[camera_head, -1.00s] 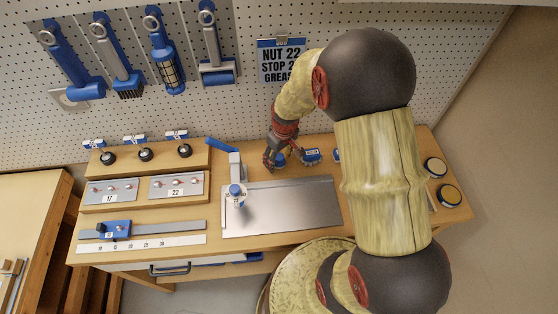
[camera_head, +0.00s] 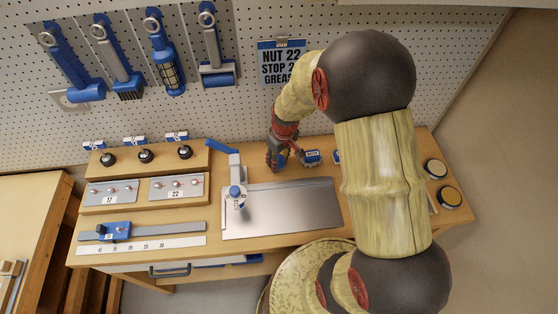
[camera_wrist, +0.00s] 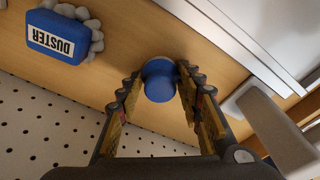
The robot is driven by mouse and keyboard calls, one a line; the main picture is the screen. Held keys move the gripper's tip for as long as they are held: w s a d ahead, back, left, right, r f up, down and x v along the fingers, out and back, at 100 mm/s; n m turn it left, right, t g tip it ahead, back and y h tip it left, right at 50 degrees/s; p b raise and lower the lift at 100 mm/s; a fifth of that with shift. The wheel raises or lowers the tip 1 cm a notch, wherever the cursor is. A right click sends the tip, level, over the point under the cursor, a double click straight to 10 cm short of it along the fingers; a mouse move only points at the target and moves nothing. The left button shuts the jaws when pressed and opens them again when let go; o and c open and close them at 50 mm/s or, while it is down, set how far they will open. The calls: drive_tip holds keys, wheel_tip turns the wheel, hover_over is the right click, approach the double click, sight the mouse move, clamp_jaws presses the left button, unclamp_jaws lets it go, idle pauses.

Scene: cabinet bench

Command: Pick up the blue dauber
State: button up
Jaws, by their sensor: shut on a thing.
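The blue dauber (camera_wrist: 160,86) shows in the wrist view as a round blue knob between the fingers, standing over the wooden bench top. My gripper (camera_wrist: 162,72) is shut on it, with one finger on each side. In the head view my gripper (camera_head: 276,166) is low at the back of the bench, just behind the metal plate. It hides most of the dauber there.
A blue block labelled DUSTER (camera_wrist: 58,34) lies close beside my gripper; it also shows in the head view (camera_head: 312,156). A metal plate (camera_head: 285,208) with a blue-handled clamp (camera_head: 236,192) is in front. The pegboard wall (camera_head: 240,110) rises close behind.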

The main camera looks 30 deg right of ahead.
drive_tip(key=shift+r, duration=0.15)
drive_tip(key=shift+r, duration=0.3)
wheel_tip(320, 180, up, 2)
drive_tip(key=shift+w+r+p, duration=0.1)
drive_tip(key=shift+p, duration=0.4)
drive_tip(key=s+d+r+p, duration=0.2)
drive_tip(key=s+r, duration=0.8)
drive_tip(key=s, duration=0.4)
drive_tip(key=shift+d+p, duration=0.3)
drive_tip(key=shift+p, duration=0.1)
drive_tip(key=o, duration=0.7)
drive_tip(key=shift+c, duration=0.2)
drive_tip(key=c, duration=0.5)
